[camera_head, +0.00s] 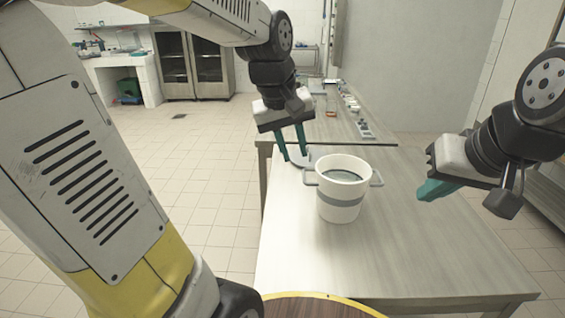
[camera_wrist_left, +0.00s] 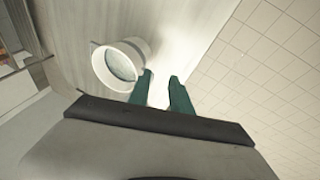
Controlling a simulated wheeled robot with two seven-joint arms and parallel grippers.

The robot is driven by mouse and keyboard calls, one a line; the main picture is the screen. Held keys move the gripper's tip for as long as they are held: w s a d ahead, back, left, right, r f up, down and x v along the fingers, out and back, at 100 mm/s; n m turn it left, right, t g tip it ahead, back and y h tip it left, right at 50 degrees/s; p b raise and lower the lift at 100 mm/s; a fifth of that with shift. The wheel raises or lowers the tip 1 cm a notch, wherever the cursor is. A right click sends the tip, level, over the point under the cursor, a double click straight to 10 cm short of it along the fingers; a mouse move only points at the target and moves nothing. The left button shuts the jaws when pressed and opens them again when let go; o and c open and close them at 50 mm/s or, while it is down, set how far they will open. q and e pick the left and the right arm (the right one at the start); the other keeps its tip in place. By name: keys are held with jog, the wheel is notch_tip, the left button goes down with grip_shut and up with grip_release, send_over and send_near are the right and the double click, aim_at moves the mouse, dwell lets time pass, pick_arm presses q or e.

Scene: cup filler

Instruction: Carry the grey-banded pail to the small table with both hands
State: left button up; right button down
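The white pail (camera_head: 342,172) with a grey band and two grey side handles stands upright on a light table (camera_head: 425,245). My left gripper (camera_head: 293,160) points down just behind and left of it, near its left handle (camera_head: 310,177). In the left wrist view the pail (camera_wrist_left: 133,50) is beside the fingers. The left fingers (camera_wrist_left: 162,85) are spread, with nothing seen between them. My right gripper (camera_head: 428,190) is to the right of the pail, apart from its right handle (camera_head: 377,178). Its fingers overlap from this side, so their opening is hidden.
A second counter (camera_head: 350,125) with several small items adjoins behind. Steel cabinets (camera_head: 193,65) stand at the back left. The tabletop in front and right of the pail is clear, and open tiled floor (camera_head: 215,150) lies left.

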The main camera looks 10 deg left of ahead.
pick_arm(q)
jog(key=s+a+m+t, duration=0.2)
jog(key=s+m, duration=0.2)
jog(key=s, duration=0.7)
jog(key=shift+a+r+m+t, duration=0.3)
jog(key=shift+a+r+m, duration=0.05)
jog(key=shift+r+m, duration=0.05)
